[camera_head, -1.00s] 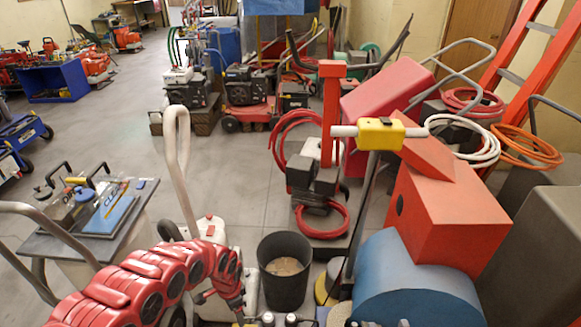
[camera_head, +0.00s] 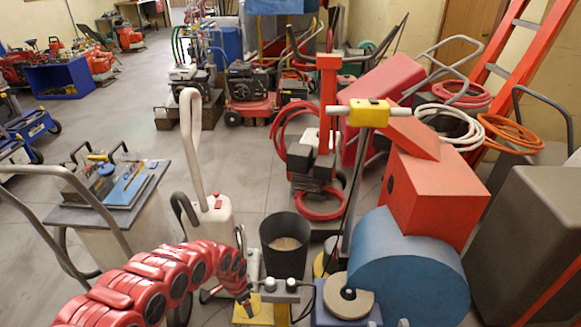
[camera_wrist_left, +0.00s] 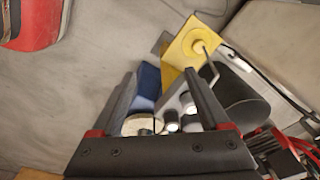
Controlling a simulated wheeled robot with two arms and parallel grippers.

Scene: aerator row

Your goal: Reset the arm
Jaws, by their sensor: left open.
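My left arm comes in from the lower left in the head view as a chain of red segments. Its end, with my left gripper (camera_head: 247,309), points down beside a yellow block (camera_head: 253,309) at the bottom of the picture. The fingertips are small and hard to make out there. In the left wrist view my left gripper (camera_wrist_left: 160,74) has its two black fingers apart, with nothing held between them. A yellow plate-like part (camera_wrist_left: 198,43) lies beyond the right finger. My right gripper is not in view.
A black bucket (camera_head: 285,252) stands just beyond the gripper. A blue drum (camera_head: 410,280) and orange box (camera_head: 435,198) crowd the right. A cart with a dark top (camera_head: 75,216) stands left. Open grey floor (camera_head: 110,120) lies farther back at left.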

